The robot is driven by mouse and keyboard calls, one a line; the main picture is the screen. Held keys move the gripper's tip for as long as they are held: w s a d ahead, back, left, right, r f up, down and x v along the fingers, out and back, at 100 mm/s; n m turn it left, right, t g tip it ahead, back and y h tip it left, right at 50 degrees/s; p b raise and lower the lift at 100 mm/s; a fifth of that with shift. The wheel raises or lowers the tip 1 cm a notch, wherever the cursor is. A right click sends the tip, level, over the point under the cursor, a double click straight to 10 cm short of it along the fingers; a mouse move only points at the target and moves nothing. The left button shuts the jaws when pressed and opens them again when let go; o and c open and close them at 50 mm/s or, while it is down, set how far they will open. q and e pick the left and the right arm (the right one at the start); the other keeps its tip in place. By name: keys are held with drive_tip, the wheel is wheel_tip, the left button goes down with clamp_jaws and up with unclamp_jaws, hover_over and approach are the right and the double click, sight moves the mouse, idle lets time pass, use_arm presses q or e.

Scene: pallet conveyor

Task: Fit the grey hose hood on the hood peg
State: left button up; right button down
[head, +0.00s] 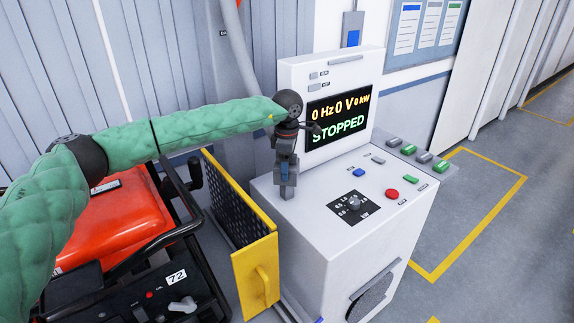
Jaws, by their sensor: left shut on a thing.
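My left gripper (287,188) points down in front of the white control cabinet's screen, at the end of my green arm. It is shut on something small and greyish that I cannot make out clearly. A grey hose (238,48) hangs from the top of the view and passes behind my arm. Its lower end is hidden or hard to tell from the grey shapes behind the yellow guard. I cannot pick out the hose hood or the hood peg with certainty. My right gripper is not in view.
The white cabinet (312,215) carries a screen (338,118) reading STOPPED, a dial and a red button (391,194). A yellow perforated guard (256,268) stands left of it. A red and black machine (120,225) lies under my arm. Floor at right is open.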

use_arm(q)
drive_tip(key=shift+f+b, duration=0.65)
drive_tip(key=shift+f, duration=0.1)
idle(0.3)
drive_tip(key=o, duration=1.3)
drive_tip(key=shift+c, duration=0.2)
drive_tip(key=shift+o, duration=0.4)
drive_tip(key=shift+o, duration=0.6)
drive_tip(key=shift+r, duration=4)
